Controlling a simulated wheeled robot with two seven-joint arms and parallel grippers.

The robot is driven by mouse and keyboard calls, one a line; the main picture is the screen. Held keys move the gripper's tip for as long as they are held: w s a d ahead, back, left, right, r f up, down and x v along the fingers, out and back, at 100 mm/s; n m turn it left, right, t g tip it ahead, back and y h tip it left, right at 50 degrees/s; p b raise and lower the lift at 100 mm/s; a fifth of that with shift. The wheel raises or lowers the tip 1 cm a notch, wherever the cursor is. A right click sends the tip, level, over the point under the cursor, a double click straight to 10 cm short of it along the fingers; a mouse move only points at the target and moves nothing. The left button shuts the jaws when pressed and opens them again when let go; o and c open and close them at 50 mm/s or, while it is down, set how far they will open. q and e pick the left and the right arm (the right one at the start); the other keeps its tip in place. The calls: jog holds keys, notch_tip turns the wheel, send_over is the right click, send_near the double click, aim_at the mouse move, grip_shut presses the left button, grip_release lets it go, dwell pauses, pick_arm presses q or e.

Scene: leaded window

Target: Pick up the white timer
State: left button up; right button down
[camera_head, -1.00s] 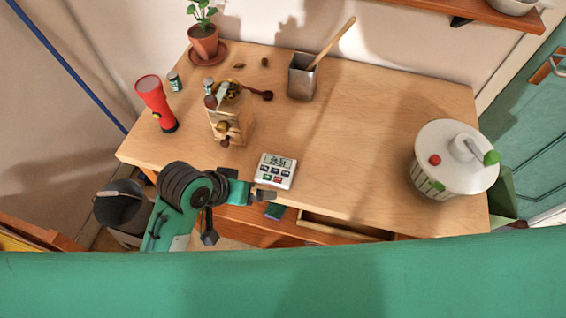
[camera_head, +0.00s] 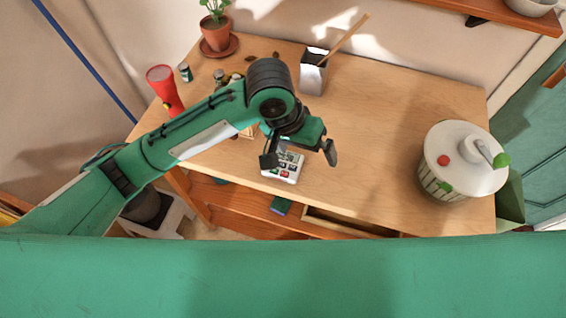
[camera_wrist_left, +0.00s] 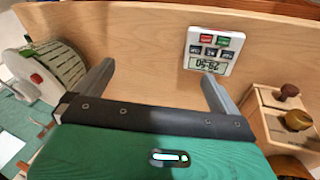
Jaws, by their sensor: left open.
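The white timer (camera_head: 284,170) lies on the wooden table near its front edge. My left gripper (camera_head: 299,157) is above it in the head view and hides its upper part. In the left wrist view the timer (camera_wrist_left: 210,49) shows whole, with its display and coloured buttons. It lies beyond the fingertips, nearer the right finger. My left gripper (camera_wrist_left: 157,80) is open, with nothing between its fingers. My right gripper is not in view.
A wooden grinder (camera_wrist_left: 280,115) stands close to the timer, partly hidden behind my left arm in the head view. A red flashlight (camera_head: 165,90), a metal pot (camera_head: 313,72) and a white drum-shaped container (camera_head: 462,165) stand on the table (camera_head: 385,120). An open drawer (camera_head: 345,222) is below the front edge.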

pick_arm(q)
jog(key=w+a+r+n+y, duration=0.2)
jog(key=w+a+r+y, duration=0.1)
jog(key=y, duration=0.1)
jog(key=p, duration=0.1)
send_over(283, 163)
jog(key=f, duration=0.8)
jog(key=shift+w+d+f, duration=0.15)
jog(key=shift+d+f, duration=0.05)
jog(key=shift+d, duration=0.05)
jog(key=f, duration=0.1)
jog(key=f+p, duration=0.2)
jog(key=f, duration=0.1)
jog(key=shift+a+f, duration=0.1)
jog(key=shift+a, duration=0.2)
jog(key=shift+f, duration=0.6)
jog(key=c, duration=0.9)
